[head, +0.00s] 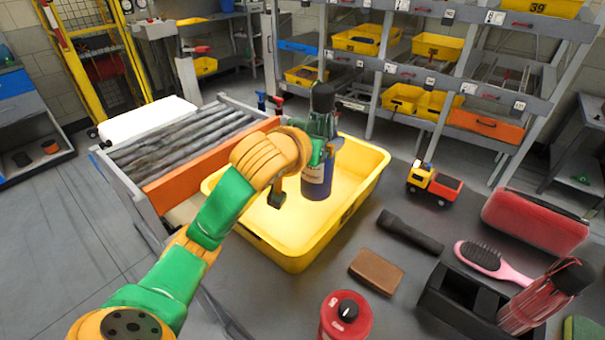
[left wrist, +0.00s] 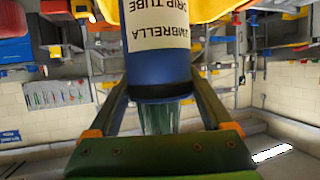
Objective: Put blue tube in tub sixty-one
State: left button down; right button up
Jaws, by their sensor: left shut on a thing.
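The blue tube (head: 317,186) is upright, with a pale label reading "umbrella drip tube", a clear upper part and a black top. My left gripper (head: 308,160) is shut on it at the clear part. In the left wrist view the tube (left wrist: 160,75) stands between the two fingers. In the head view the tube's lower end shows inside the outline of a yellow tub (head: 297,262). I cannot tell whether it touches the tub's floor. The mark on the tub's side is too small to read. My right gripper is not in view.
Right of the tub, the grey table holds a toy truck (head: 435,185), black flashlight (head: 410,233), brown block (head: 376,272), red canister (head: 345,318), pink brush (head: 490,262) and red case (head: 535,222). A roller conveyor (head: 185,140) lies left. Shelves with yellow bins (head: 438,46) stand behind.

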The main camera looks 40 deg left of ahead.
pick_arm(q)
jog(key=w+a+f+p, duration=0.1)
jog(key=w+a+f, duration=0.5)
jog(key=a+f, duration=0.5)
jog(key=shift+f, duration=0.7)
grip_release()
jog(key=shift+d, duration=0.1)
jog(key=v, duration=1.2)
